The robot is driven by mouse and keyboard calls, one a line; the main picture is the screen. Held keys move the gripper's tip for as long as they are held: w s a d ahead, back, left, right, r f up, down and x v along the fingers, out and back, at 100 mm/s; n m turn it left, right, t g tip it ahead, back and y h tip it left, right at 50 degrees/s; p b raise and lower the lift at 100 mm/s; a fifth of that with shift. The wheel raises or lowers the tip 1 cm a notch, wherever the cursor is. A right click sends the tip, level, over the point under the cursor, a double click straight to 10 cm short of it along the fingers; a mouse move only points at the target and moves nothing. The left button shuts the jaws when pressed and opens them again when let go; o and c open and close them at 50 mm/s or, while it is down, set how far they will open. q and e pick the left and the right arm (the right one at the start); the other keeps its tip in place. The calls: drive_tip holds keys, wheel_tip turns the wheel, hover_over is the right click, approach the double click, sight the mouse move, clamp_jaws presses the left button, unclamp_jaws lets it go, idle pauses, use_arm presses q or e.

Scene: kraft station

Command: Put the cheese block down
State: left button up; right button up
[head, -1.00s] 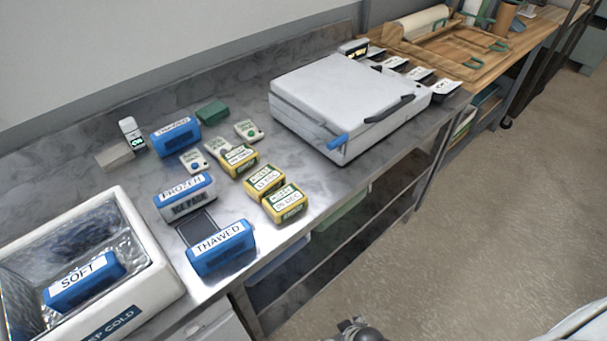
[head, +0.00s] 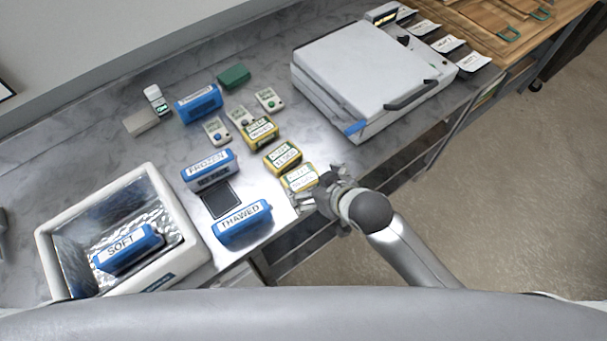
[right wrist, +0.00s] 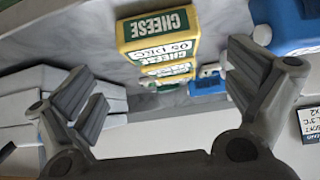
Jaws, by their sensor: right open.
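Three yellow cheese blocks with white and green labels lie on the steel counter. The nearest cheese block (head: 300,178) is beside my right gripper (head: 318,190), with the middle one (head: 283,156) and the far one (head: 259,132) behind it. In the right wrist view the nearest cheese block (right wrist: 158,34) reads "CHEESE 05 DEC" and is ahead of my open right gripper (right wrist: 165,95), with clear space between the fingers. No cheese is in its jaws. My left gripper is out of the head view.
A blue "THAWED" pack (head: 242,221) and a "FROZEN" pack (head: 209,168) lie left of the cheese. A white cold box (head: 190,225) holds a "SOFT" pack (head: 128,247). A white press (head: 365,70) stands behind. Counter between cheese and press is free.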

sight(303, 180)
drive_tip(key=x, duration=0.2)
drive_tip(key=shift+w+a+f, duration=0.15)
drive_tip(key=shift+f, duration=0.05)
drive_tip(key=shift+w+a+f+p, duration=0.25)
drive_tip(key=shift+w+f+p, duration=0.25)
drive_tip(key=shift+p, duration=0.1)
drive_tip(key=p+x, duration=0.1)
drive_tip(key=x, duration=0.1)
drive_tip(key=shift+w+a+f, duration=0.2)
drive_tip(key=shift+f, duration=0.1)
drive_tip(key=shift+w+a+f, duration=0.2)
drive_tip(key=shift+w+f, duration=0.15)
drive_tip(key=shift+f, duration=0.1)
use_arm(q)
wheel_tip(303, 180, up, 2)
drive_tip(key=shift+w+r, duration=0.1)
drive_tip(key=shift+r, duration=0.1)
use_arm(e)
drive_tip(key=c, duration=1.1)
drive_tip(key=shift+r, duration=0.1)
drive_tip(key=shift+c, duration=0.2)
